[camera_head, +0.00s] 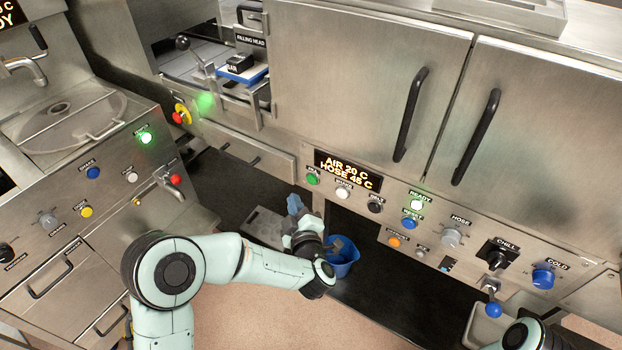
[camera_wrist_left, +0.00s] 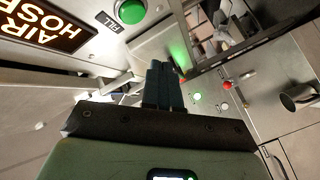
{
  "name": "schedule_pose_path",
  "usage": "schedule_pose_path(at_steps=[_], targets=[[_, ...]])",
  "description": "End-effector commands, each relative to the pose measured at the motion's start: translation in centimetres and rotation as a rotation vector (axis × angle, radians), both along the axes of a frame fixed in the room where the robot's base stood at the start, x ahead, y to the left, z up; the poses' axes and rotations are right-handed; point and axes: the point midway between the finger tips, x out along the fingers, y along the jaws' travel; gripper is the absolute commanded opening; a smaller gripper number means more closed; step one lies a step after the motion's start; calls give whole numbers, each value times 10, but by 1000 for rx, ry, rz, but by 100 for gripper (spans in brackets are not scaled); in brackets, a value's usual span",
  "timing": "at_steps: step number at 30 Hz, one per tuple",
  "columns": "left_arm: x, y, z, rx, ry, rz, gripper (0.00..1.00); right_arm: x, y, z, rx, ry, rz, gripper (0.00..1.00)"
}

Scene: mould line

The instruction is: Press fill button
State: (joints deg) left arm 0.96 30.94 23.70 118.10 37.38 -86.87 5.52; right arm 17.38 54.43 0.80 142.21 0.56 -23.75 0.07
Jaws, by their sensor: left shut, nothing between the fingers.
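The fill button is green. It shows at the top of the left wrist view (camera_wrist_left: 130,10), with a FILL label beside it, and at the left end of the panel in the head view (camera_head: 312,179). My left gripper (camera_head: 294,204) is shut and empty, its fingertips below and left of the button in the head view. In the left wrist view its closed fingers (camera_wrist_left: 160,78) point up the picture, below and right of the button. They look apart from it. My right gripper is out of view; only part of my right arm shows at the lower right.
A display (camera_head: 347,170) reads AIR 20 C, HOSE 45 C. Several other buttons and knobs share the panel, including a blue cold knob (camera_head: 543,277). A blue bucket (camera_head: 342,257) stands below. A red-and-yellow emergency stop (camera_head: 182,115) is at the left.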

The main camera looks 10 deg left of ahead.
Motion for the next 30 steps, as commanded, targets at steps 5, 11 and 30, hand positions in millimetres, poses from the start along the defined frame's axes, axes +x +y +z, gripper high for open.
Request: schedule_pose_path(at_steps=[5,11,30], targets=[[24,-8,0,0,0,0,0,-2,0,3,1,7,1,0],[40,-13,-1,-1,1,0,0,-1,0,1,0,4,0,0],[44,-14,0,1,1,1,0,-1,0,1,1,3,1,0]])
